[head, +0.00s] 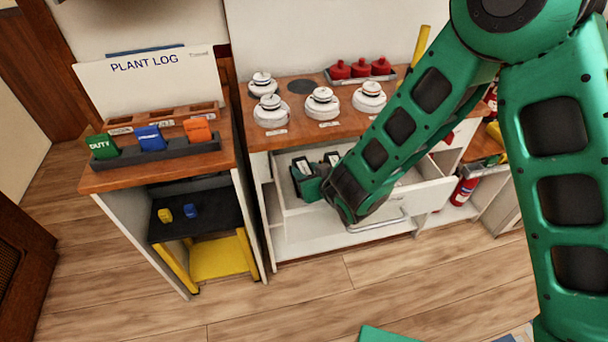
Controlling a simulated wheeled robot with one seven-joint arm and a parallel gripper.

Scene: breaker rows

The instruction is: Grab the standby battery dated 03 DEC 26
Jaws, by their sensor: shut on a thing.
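An open white drawer (292,208) under the wooden counter holds dark blocks with pale labels, which look like batteries. One dark block (301,166) is at the drawer's left, and another (332,158) is just to its right. My gripper (308,182) reaches into the drawer's left part, at the left block. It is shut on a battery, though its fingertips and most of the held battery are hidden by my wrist. The dates on the labels are too small to read.
White round detectors (322,103) and a tray of red-topped items (362,69) stand on the counter above. To the left is a cabinet with a PLANT LOG board (150,85) and coloured cards in a dark rack (158,155). A fire extinguisher (463,190) stands at the right.

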